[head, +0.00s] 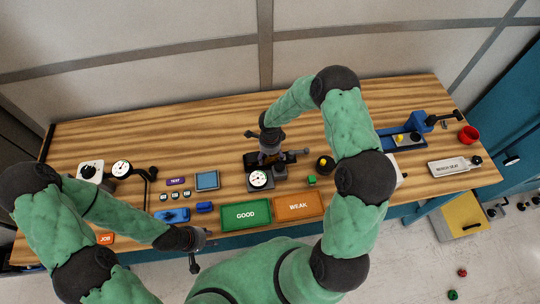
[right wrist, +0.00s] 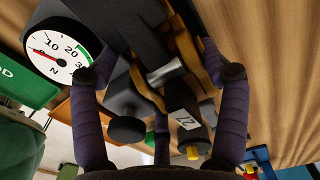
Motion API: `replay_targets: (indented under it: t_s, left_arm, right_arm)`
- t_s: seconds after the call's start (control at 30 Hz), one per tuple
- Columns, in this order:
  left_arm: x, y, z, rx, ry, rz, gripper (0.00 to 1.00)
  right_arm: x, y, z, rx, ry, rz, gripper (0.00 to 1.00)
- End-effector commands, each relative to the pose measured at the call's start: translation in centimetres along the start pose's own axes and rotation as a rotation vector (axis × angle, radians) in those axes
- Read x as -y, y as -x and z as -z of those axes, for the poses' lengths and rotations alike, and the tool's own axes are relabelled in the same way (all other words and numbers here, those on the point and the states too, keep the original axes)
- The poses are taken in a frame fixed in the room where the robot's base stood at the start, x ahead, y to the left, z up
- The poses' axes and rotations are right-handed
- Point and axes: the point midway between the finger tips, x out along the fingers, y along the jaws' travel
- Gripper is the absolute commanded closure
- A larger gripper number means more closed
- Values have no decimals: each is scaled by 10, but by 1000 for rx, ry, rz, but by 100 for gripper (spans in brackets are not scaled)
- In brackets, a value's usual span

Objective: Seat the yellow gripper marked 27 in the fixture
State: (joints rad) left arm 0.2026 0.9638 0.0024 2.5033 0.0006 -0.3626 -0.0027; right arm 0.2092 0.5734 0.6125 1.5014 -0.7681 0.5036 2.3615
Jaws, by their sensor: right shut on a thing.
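The gripper marked 27 (right wrist: 183,122) shows in the right wrist view as a dark body with a white 27 label and a yellow end. My right gripper (head: 270,155) is shut on it, with purple fingers on both sides. It is at the fixture (head: 281,172), a dark block with a round dial gauge (head: 258,179); the gauge also shows in the right wrist view (right wrist: 55,50). My fingers hide much of the contact, so I cannot tell whether the piece is fully seated. My left gripper (head: 202,248) is empty at the table's front edge, its fingers apart.
A green GOOD tray (head: 246,215) and an orange WEAK tray (head: 298,205) lie in front of the fixture. A small green cube (head: 311,180) and a black round holder (head: 325,165) stand to its right. A blue device (head: 403,137) and a red cup (head: 468,135) are further right.

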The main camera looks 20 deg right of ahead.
Motion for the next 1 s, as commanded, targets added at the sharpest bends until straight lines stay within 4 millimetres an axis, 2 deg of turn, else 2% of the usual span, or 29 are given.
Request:
replay_targets:
  t_s: [0.33, 0.37, 0.43, 0.8, 1.0]
  left_arm:
    - [2, -5, 0, 0, 0, 0, 60]
    - [2, -4, 0, 0, 0, 0, 60]
    - [1, -4, 0, 0, 0, 0, 60]
    - [1, -4, 0, 0, 0, 0, 60]
    - [1, -4, 0, 0, 0, 0, 60]
  right_arm:
    - [0, -4, 0, 0, 0, 1, 64]
    - [0, -3, 0, 0, 0, 1, 19]
    - [0, -3, 0, 0, 0, 1, 0]
    - [0, -1, 0, 0, 0, 0, 0]
    - [2, 22, 0, 0, -1, 4, 0]
